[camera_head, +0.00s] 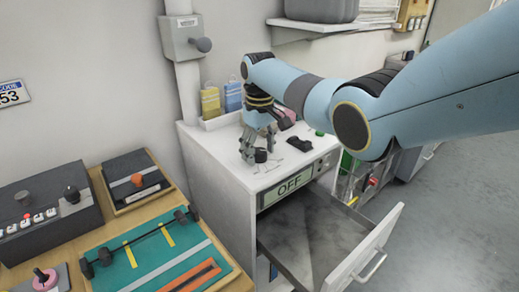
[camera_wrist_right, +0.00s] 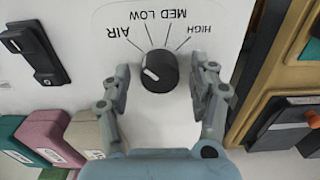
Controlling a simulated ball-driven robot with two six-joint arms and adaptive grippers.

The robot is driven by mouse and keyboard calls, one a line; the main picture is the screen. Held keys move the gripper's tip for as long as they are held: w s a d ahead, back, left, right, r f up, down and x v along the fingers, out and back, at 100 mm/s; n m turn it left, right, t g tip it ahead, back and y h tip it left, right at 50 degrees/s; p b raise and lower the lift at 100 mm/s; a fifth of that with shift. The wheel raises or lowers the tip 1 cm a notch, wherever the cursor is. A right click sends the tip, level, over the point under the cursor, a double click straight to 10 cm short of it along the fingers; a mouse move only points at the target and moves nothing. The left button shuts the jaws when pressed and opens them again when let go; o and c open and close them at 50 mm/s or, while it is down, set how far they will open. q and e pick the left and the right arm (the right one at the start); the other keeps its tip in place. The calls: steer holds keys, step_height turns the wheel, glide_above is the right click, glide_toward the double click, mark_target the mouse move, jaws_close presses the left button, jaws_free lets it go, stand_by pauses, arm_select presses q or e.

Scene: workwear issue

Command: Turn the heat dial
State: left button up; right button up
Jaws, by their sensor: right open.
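The heat dial (camera_wrist_right: 159,71) is a round black knob with a white mark, on the cabinet's white top. The printed labels AIR, LOW, MED and HIGH fan around it, upside down in the wrist view. The white mark lies on the knob's left side, nearest AIR. My right gripper (camera_wrist_right: 165,75) is open, with one finger on each side of the dial and a visible gap to it. In the head view my right gripper (camera_head: 258,148) points down over the cabinet top and largely hides the dial. My left gripper is not in view.
The cabinet's display (camera_head: 289,187) reads OFF. Its drawer (camera_head: 372,250) stands open below. Yellow and blue packs (camera_head: 210,102) stand at the back. A wooden bench (camera_head: 98,185) with control boxes is at left.

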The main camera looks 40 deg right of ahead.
steer(key=c, duration=1.1)
steer(key=shift+r+m+p, duration=0.1)
steer(key=shift+m+p, duration=0.2)
steer(key=shift+c, duration=0.2)
steer(key=shift+r+m+p, duration=0.1)
steer(key=shift+m+p, duration=0.55)
steer(key=shift+m, duration=0.15)
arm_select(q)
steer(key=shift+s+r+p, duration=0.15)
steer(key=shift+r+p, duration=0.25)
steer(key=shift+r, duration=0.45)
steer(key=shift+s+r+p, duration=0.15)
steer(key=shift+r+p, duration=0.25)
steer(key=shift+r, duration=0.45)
arm_select(e)
steer(key=shift+m, duration=1.8)
steer(key=o, duration=1.1)
